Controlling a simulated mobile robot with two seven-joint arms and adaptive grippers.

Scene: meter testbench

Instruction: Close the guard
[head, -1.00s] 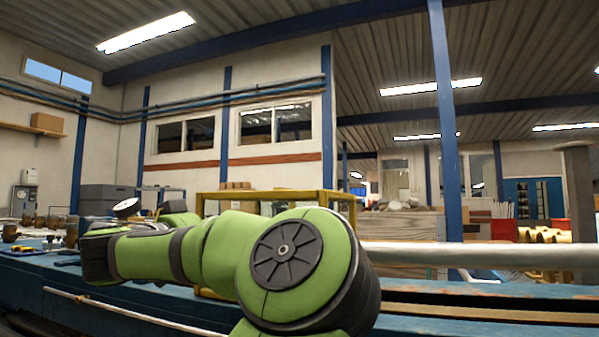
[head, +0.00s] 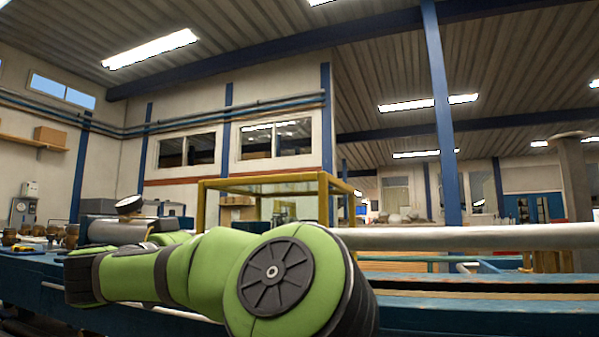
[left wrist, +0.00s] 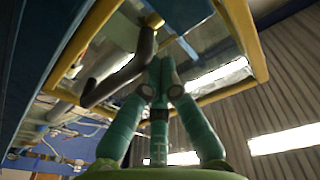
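The guard is a yellow frame with clear panels (head: 263,179); it stands over the blue bench behind my green left arm in the head view. In the left wrist view its yellow frame (left wrist: 84,46) and clear panels fill the upper part, with a dark bar handle (left wrist: 122,74) across them. My left gripper (left wrist: 160,68) shows there with its teal fingers drawn together at the tips, close beside the handle. I see nothing between the tips, and contact with the guard cannot be told. In the head view my arm hides this gripper. My right gripper is out of view.
The blue bench (head: 440,316) runs across the front. A light-coloured rail (head: 450,238) lies to the right of my arm. Small brown parts (head: 50,232) sit on the bench at the left, near a round gauge (head: 129,205). A blue column (head: 440,110) stands further back.

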